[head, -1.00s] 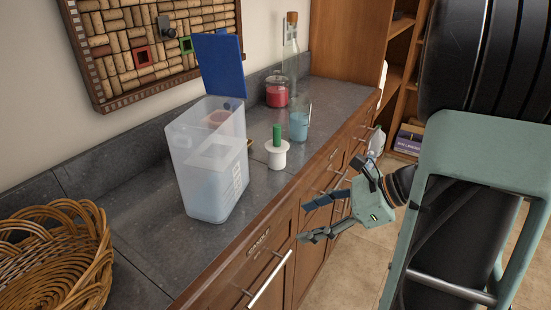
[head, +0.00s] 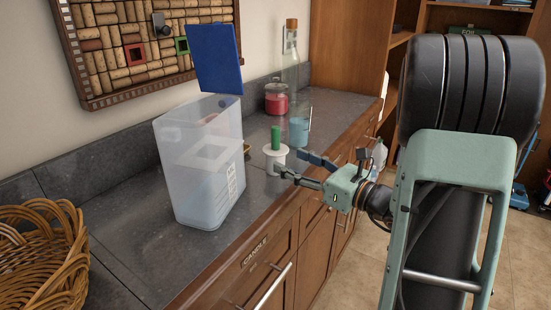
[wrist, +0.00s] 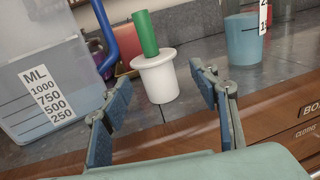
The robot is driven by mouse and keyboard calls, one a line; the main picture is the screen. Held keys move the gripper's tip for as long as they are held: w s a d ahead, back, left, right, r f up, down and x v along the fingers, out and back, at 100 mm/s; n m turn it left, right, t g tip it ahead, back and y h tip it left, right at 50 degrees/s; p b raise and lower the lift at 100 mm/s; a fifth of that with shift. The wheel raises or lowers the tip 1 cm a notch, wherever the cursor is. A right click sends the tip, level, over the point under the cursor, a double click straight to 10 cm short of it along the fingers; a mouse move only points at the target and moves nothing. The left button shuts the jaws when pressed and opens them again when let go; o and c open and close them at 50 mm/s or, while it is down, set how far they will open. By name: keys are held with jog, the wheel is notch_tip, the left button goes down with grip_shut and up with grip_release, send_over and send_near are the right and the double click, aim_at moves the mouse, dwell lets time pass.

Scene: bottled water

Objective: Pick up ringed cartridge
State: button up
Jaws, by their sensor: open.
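The ringed cartridge looks to be the white cup-shaped piece with a wide rim (head: 275,157) and a green rod standing up from it. It stands upright on the dark counter, right of the clear container. In the wrist view the white piece (wrist: 158,80) is ahead of my gripper, between the lines of the two fingers. My gripper (head: 294,164) is open and empty, with its fingers spread on either side in the wrist view (wrist: 160,98). Its tips are close to the cartridge on the counter's front side; I cannot tell if they touch it.
A clear measuring container (head: 200,175) with a raised blue lid (head: 217,60) stands left of the cartridge. A blue-filled beaker (head: 299,131), a red jar (head: 276,99) and a glass bottle (head: 290,65) stand behind. A wicker basket (head: 45,262) is at front left.

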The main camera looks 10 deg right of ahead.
aim_at(283, 159)
jog(key=x, duration=0.5)
jog(key=shift+s+a+f+b, duration=0.2)
jog(key=shift+a+f+b, duration=0.05)
jog(key=shift+a+b, duration=0.1)
jog(key=shift+w+a, duration=0.15)
jog(key=shift+w, duration=0.25)
jog(key=shift+r, duration=0.1)
jog(key=c, duration=1.3)
